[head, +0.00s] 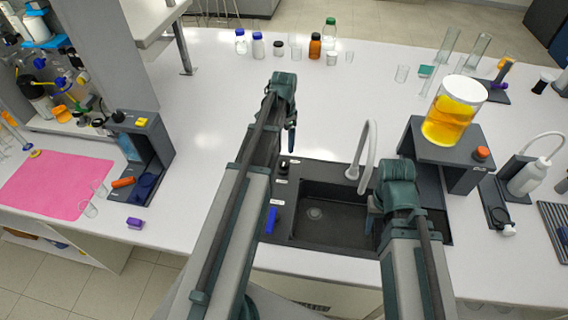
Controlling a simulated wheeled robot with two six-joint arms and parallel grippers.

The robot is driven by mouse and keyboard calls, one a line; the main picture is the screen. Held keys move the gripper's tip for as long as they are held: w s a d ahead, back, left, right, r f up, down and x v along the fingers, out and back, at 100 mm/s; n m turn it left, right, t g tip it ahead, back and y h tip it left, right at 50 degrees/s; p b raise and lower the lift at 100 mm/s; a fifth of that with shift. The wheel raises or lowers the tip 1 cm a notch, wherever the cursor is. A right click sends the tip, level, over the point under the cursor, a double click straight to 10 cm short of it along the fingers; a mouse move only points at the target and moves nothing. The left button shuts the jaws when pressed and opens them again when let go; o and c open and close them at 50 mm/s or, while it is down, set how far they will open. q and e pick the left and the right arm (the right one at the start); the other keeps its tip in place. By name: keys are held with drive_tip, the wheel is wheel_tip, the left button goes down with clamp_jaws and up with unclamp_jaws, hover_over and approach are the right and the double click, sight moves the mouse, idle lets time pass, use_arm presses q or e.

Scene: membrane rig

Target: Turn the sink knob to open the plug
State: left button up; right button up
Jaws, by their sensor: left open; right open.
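The dark sink (330,225) is set into the white bench, with a round drain (315,213) in its basin floor. A small black knob (284,164) stands on the sink's left rim beside small white labels. It is the likely sink knob, but the labels are too small to read. My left gripper (291,141) is open and empty, pointing down just behind and above this knob, apart from it as far as I can tell. My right gripper (371,220) is open over the right part of the basin, its fingers partly hidden by its own wrist.
A white curved faucet (371,145) rises behind the basin. A blue object (271,220) lies on the left rim. A dark stand (430,150) holding a jar of yellow liquid (453,110) is at right. Several bottles line the back. The bench left of the sink is mostly clear.

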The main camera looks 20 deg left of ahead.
sight(284, 162)
use_arm(q)
wheel_tip(284, 162, down, 11)
drive_tip(key=b, duration=0.9)
drive_tip(key=shift+r+b, duration=0.1)
drive_tip(key=shift+b, duration=0.25)
use_arm(e)
wheel_tip(284, 162, down, 11)
drive_tip(key=shift+r, duration=0.1)
use_arm(q)
clamp_jaws()
